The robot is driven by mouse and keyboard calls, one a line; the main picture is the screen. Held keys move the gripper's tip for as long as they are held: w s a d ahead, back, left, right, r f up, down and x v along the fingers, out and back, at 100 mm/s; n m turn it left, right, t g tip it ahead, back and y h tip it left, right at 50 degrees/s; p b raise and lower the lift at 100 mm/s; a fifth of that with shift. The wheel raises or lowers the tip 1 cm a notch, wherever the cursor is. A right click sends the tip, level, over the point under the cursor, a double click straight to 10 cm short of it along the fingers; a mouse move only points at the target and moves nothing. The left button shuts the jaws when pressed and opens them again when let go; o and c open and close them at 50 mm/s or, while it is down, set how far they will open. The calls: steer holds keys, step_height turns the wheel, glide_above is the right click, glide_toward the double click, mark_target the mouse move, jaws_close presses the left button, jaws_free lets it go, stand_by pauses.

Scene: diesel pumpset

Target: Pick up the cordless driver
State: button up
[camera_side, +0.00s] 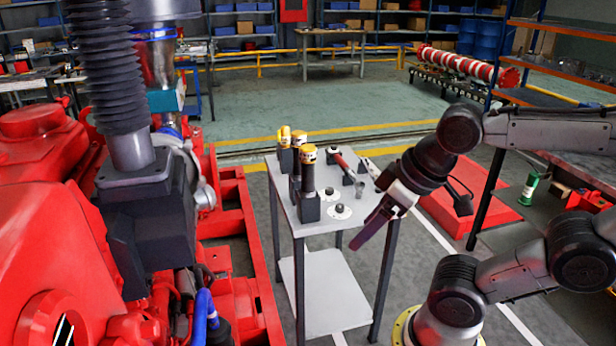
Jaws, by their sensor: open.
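Several upright tools with dark bodies and yellow tops stand on the left half of a small grey table (308,222). The nearest yellow-topped tool (308,172) is the tallest in view and stands on a blocky dark base. A second yellow-topped tool (298,140) and a third yellow-topped tool (284,137) stand behind it. I cannot tell which of them is the cordless driver. My gripper (366,206) is open and empty at the right edge of the table, to the right of the tools and apart from them.
A red-handled tool (343,163) and two small round pieces, one near (340,210) and one farther back (329,191), are on the table. A large red engine (45,190) stands close on the left. A red platform (465,205) and a dark bench lie to the right.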

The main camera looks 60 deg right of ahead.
mark_target(310, 177)
steer(key=shift+o, duration=0.5)
steer(key=w+d+r+m+t+h, duration=0.1)
steer(key=w+d+r+m+t, duration=0.1)
steer(key=w+r+t, duration=0.6)
steer(key=w+d+r+m+t+h, duration=0.1)
steer(key=w+d+r+m+t, duration=0.2)
steer(key=w, duration=1)
steer(key=w+d+f+m+h, duration=0.45)
steer(key=d+f+h, duration=0.35)
steer(key=d, duration=0.4)
steer(key=s+d+f+g+h, duration=0.15)
steer(key=d+f, duration=0.25)
steer(key=f, duration=0.5)
steer(key=s+d+f+g+h, duration=0.1)
steer(key=s+d+f+g, duration=0.15)
steer(key=f, duration=0.65)
steer(key=shift+n, duration=0.25)
steer(key=x, duration=1.2)
steer(key=shift+d+r, duration=0.25)
steer(key=shift+d, duration=0.3)
